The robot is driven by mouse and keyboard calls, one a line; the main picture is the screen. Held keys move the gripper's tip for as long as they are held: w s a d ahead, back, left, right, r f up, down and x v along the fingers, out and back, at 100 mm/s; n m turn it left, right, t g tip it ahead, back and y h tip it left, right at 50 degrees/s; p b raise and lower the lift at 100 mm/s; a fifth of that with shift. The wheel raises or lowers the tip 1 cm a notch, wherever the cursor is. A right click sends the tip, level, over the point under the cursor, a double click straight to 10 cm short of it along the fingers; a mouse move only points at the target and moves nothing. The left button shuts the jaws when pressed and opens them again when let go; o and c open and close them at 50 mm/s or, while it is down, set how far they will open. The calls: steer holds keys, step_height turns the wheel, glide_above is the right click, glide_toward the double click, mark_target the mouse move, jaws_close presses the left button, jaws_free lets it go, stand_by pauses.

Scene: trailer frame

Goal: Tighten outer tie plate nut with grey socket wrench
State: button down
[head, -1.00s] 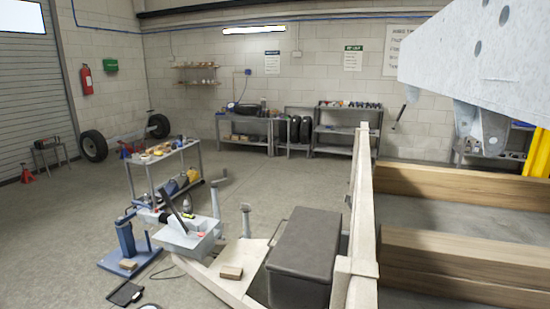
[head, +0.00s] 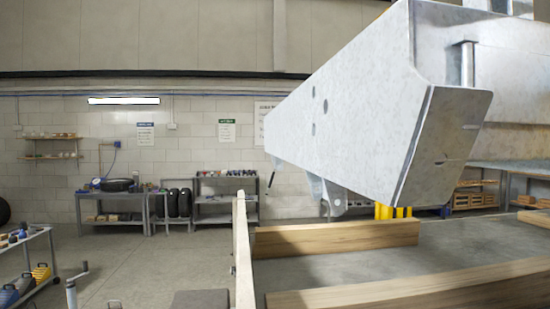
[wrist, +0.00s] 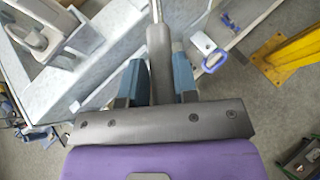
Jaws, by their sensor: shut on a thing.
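The grey socket wrench (wrist: 160,62) shows in the wrist view as a dark grey handle with a shiny metal shaft running up out of the top edge. Its socket end is out of view. My gripper (wrist: 157,82) is shut on the handle, with one blue finger on each side. The galvanised trailer frame (head: 360,115) fills the upper right of the head view. I cannot make out the outer tie plate or its nut. My gripper and the wrench are not in the head view.
Wooden beams (head: 338,237) lie on the right, below the frame. A pale upright rail (head: 243,255) stands at centre. A yellow post (wrist: 291,52) and a blue-handled part (wrist: 213,57) are right of the wrench. Workbenches (head: 115,195) line the back wall. The left-centre floor is open.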

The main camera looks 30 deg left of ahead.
steer(key=shift+w+d, duration=0.15)
steer(key=shift+d, duration=0.1)
steer(key=shift+a+m+h, duration=0.9)
steer(key=shift+a, duration=0.8)
